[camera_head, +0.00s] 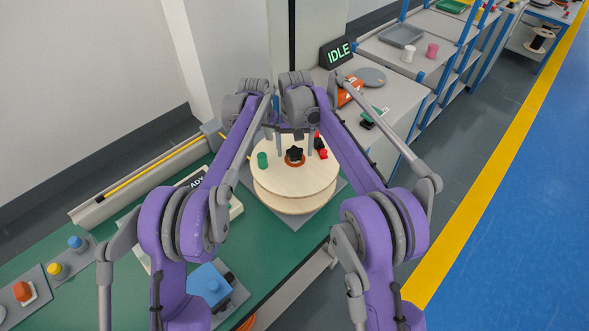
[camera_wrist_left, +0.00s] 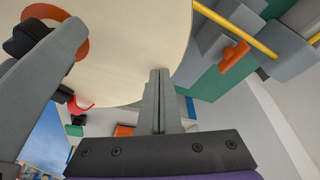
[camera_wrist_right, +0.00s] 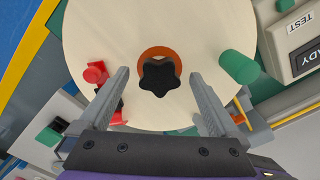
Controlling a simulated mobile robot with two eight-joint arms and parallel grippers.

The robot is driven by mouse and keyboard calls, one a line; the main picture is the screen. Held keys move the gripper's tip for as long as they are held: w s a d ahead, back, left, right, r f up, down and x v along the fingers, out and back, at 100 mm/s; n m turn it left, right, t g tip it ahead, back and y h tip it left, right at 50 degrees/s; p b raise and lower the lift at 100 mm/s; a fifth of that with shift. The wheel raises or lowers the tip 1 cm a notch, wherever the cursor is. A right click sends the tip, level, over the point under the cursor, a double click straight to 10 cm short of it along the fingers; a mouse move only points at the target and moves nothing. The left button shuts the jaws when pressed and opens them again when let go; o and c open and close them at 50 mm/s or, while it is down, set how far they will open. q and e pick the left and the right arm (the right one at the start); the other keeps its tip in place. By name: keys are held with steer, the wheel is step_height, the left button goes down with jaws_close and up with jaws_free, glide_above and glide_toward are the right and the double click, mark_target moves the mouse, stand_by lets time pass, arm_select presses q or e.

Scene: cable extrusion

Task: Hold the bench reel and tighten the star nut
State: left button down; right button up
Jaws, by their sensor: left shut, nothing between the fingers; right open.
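The bench reel (camera_head: 293,192), a pale round wooden reel, lies flat on a grey plate on the green bench. A black star nut (camera_head: 294,154) sits at its centre on an orange-brown ring. The nut also shows in the right wrist view (camera_wrist_right: 158,78). My right gripper (camera_wrist_right: 159,75) is open, its fingers spread to either side of the nut and apart from it. My left gripper (camera_wrist_left: 160,72) is shut and empty, its fingertips overlapping the reel's rim in the left wrist view; I cannot tell whether they touch. Its fingers are hard to make out in the head view.
A green peg (camera_head: 262,159) and a red-and-black piece (camera_head: 320,147) stand on the reel's top. An IDLE display (camera_head: 338,53) stands on a grey cabinet behind. A blue block (camera_head: 210,283) and several coloured buttons sit on the bench at front left.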

arm_select(q)
steer(key=shift+s+d+f, duration=0.15)
steer(key=shift+f, duration=0.15)
arm_select(e)
steer(key=n, duration=0.2)
steer(key=shift+f+n, duration=0.1)
steer(key=shift+n, duration=0.3)
